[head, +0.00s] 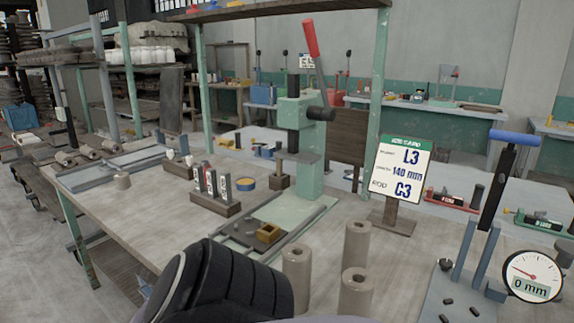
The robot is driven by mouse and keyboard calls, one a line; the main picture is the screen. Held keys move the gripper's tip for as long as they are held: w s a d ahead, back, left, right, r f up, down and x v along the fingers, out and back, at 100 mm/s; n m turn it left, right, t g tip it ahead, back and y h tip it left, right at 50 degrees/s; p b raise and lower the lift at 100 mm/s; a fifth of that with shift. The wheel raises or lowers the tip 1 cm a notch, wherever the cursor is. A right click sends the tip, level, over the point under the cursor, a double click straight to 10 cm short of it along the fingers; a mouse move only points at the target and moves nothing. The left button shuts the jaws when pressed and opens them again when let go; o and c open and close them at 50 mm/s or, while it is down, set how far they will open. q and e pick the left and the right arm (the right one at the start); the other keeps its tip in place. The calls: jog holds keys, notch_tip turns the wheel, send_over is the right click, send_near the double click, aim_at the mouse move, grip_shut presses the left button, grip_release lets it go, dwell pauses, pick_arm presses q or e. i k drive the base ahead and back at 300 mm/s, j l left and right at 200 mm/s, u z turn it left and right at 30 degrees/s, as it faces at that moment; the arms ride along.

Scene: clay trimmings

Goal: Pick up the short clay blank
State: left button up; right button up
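Three taller clay cylinders with a hole in the top stand at the front: a left one (296,278), a back one (357,245) and a front one (356,292). A black ridged part of my arm fills the bottom centre and hides some of the table and the lower left of the left cylinder. Neither gripper's fingers show, and nothing is seen touching the short blank.
A green lever press (312,170) with a red handle stands mid-table. A sign (400,168) reads L3, 140 mm. A gauge (532,276) at right reads 0 mm.

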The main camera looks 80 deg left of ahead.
aim_at(123, 182)
jog(key=u, duration=3.65)
jog(key=i+j, duration=2.2)
jog(key=i, duration=0.05)
